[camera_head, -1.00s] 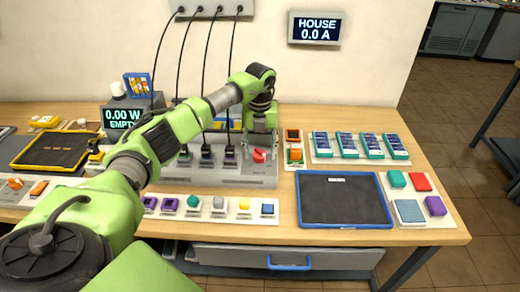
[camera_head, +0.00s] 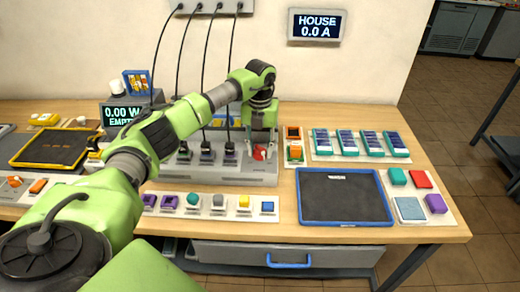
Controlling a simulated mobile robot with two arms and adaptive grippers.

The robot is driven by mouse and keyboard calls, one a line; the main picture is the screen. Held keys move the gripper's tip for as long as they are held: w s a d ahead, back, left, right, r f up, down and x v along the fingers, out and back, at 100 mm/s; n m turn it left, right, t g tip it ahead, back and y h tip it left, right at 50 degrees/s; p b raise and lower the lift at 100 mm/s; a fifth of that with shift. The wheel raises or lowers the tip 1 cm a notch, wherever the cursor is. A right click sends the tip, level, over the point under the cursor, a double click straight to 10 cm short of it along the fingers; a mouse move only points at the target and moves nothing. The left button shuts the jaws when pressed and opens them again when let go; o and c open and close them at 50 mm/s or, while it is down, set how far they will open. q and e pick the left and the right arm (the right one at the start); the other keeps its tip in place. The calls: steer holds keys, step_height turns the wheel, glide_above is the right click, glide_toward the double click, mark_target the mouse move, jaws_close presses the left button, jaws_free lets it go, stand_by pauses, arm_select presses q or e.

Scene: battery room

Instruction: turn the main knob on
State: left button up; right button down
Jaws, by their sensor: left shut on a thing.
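The red main knob (camera_head: 259,154) is on the right end of the grey panel (camera_head: 225,177) at the back of the table. My left gripper (camera_head: 260,147) points down over it and is shut on it; the fingers hide part of the knob. The wall display (camera_head: 317,26) reads HOUSE 0.0 A. My right gripper is not in view.
Several black cables (camera_head: 207,60) hang to the panel behind my left arm. An orange switch (camera_head: 295,152) stands just right of the knob. A blue-edged dark tray (camera_head: 343,197), several teal-edged cells (camera_head: 366,144) and coloured blocks (camera_head: 422,179) fill the table's right side.

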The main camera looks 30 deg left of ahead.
mark_target(260, 148)
arm_select(q)
steer(key=m+b, duration=0.1)
steer(key=m, duration=0.3)
steer(key=m+b, duration=0.1)
steer(key=m, duration=0.7)
steer(key=shift+m+b, duration=0.3)
steer(key=shift+b, duration=0.05)
steer(key=shift+m, duration=1.8)
steer(key=o, duration=1.1)
steer(key=shift+o, duration=0.2)
steer(key=shift+r, duration=0.1)
step_height(260, 148, up, 12)
